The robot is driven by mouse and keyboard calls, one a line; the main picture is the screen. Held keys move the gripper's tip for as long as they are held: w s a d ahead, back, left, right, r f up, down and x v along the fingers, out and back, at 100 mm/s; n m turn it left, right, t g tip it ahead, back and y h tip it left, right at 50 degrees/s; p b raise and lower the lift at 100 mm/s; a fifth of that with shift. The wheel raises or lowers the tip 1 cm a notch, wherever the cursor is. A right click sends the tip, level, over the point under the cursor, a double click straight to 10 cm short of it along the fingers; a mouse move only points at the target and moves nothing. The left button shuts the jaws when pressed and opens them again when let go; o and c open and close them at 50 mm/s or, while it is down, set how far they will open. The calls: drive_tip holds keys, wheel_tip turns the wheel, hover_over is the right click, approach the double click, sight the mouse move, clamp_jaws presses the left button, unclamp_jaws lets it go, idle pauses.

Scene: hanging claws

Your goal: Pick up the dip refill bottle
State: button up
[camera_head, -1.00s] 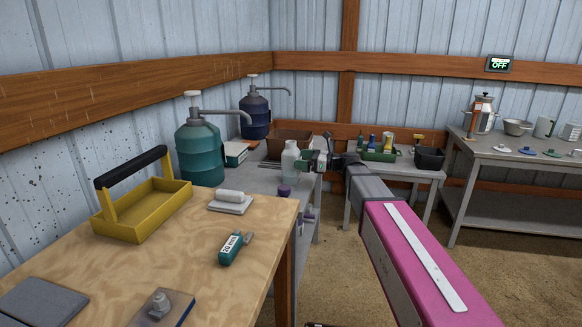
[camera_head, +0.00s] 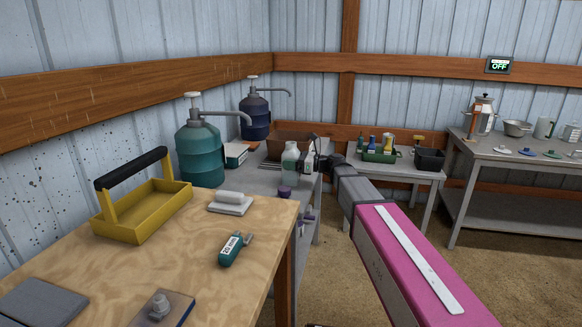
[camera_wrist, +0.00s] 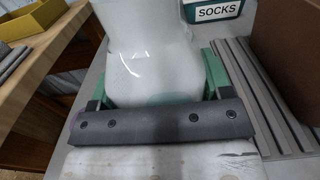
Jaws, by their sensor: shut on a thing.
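The dip refill bottle, a whitish translucent bottle with a narrower neck (camera_head: 290,163), stands out at the right end of the grey table, behind the wooden bench. My gripper (camera_head: 304,161) reaches it from the right and is shut on it. In the wrist view the bottle (camera_wrist: 152,70) fills the space between my gripper's green fingers (camera_wrist: 155,85), with a pale green tint low on its body. Its top is cut off there. I cannot tell whether its base touches the table.
Two pump dispensers, one teal (camera_head: 201,152) and one dark blue (camera_head: 255,117), stand left of and behind the bottle. A box marked SOCKS (camera_wrist: 214,10) and a brown bin (camera_head: 288,142) are close by.

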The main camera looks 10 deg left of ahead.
sight(297, 151)
drive_tip(key=shift+r, duration=0.25)
drive_tip(key=shift+r, duration=1.15)
drive_tip(key=shift+s+a+r, duration=0.1)
drive_tip(key=shift+s+r, duration=0.15)
drive_tip(key=shift+r, duration=0.6)
drive_tip(key=shift+s+a+r, duration=1)
drive_tip(key=shift+s+r, duration=0.1)
drive_tip(key=shift+s, duration=0.45)
drive_tip(key=shift+s+a+r, duration=0.95)
drive_tip(key=shift+s+r, duration=0.1)
drive_tip(key=shift+s, duration=0.5)
drive_tip(key=shift+s+a+r, duration=1)
drive_tip(key=shift+s+r, duration=0.1)
drive_tip(key=shift+s, duration=0.45)
